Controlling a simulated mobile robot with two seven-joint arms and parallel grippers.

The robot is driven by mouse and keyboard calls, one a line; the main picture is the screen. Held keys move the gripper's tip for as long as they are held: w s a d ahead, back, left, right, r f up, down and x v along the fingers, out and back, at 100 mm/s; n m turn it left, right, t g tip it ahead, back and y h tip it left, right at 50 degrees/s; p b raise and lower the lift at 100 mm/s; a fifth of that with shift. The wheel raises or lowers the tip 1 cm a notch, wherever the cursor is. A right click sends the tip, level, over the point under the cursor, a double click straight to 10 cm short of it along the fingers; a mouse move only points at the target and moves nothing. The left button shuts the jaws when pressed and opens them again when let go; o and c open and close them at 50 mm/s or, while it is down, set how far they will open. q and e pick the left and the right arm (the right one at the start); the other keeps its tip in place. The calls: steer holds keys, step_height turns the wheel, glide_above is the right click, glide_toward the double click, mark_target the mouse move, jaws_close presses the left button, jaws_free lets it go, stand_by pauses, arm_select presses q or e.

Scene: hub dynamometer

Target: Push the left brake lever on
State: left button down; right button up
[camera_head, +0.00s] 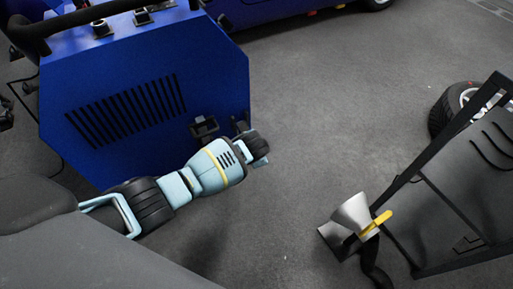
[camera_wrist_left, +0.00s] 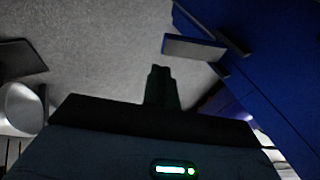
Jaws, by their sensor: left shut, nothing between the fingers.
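The blue machine (camera_head: 150,95) stands at the left in the head view, and its blue side also fills the right of the left wrist view (camera_wrist_left: 260,85). A black bracket-like part (camera_head: 204,128) sticks out low on its slotted face. In the wrist view, a flat part with a grey face (camera_wrist_left: 194,48) juts from the blue side; I cannot tell whether either is the brake lever. My left gripper (camera_head: 258,147) is beside the machine's lower right corner, its fingertips unclear there. In the wrist view its fingers (camera_wrist_left: 160,85) are shut and empty, apart from the grey-faced part.
A black-framed grey panel (camera_head: 455,190) stands at the right, with a silver cone (camera_head: 353,214) and yellow handle (camera_head: 376,224) beside it. A tyre (camera_head: 452,105) lies behind it. Grey floor between the machine and panel is clear.

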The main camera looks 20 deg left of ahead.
steer(key=shift+s+d+r, duration=0.2)
steer(key=shift+s+r, duration=0.1)
steer(key=shift+r, duration=0.1)
stand_by(0.3)
